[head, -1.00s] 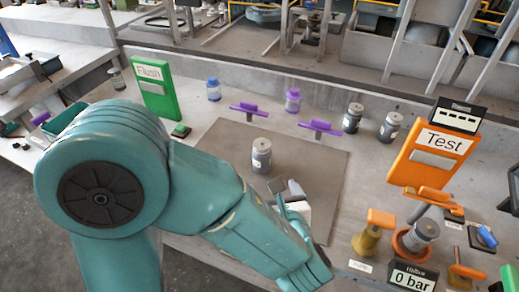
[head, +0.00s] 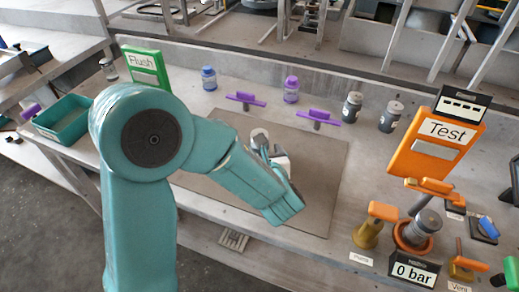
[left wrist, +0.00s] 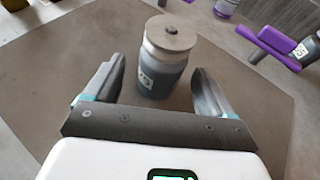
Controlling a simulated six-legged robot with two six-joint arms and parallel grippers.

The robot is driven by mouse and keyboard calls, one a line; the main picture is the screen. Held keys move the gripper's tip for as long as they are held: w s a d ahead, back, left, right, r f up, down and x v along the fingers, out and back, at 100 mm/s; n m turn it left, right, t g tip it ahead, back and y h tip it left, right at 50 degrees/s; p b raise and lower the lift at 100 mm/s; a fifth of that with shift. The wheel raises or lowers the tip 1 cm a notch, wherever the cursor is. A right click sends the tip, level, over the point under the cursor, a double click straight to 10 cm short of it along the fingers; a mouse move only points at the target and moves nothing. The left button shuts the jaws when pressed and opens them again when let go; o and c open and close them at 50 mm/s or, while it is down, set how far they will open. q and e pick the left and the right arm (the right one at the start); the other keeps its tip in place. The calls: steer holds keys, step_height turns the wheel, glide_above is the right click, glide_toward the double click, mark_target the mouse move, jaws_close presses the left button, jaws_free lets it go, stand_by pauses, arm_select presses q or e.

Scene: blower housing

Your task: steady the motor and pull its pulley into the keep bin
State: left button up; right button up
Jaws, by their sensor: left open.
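The motor (left wrist: 160,75), a dark grey cylinder with a light band and a pale label, stands upright on the brown mat. A flat grey disc with a small central stud, likely its pulley (left wrist: 171,32), sits on top. In the head view the motor (head: 259,134) is mostly hidden behind my left gripper (head: 268,150). My left gripper (left wrist: 157,85) is open, with one finger at each side of the motor. I cannot tell whether either touches it. A teal open bin (head: 63,122), perhaps the keep bin, is at the left. My right gripper is not in view.
The mat (head: 315,190) is otherwise clear. Behind it stand purple-handled fixtures (head: 318,117), a blue bottle (head: 209,78), a purple bottle (head: 291,90) and two grey canisters (head: 352,107). A green Flush panel (head: 145,68) is back left; an orange Test station (head: 435,140) is right.

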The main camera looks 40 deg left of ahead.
arm_select(q)
steer(key=x, duration=0.3)
steer(key=shift+w+a, duration=0.2)
steer(key=shift+w, duration=0.1)
steer(key=c, duration=1.4)
step_height(320, 180, up, 20)
steer(key=p, duration=0.4)
steer(key=shift+r, duration=0.1)
steer(key=shift+c, duration=0.2)
steer(key=o, duration=0.6)
steer(key=c, duration=0.7)
steer(key=shift+o, duration=0.2)
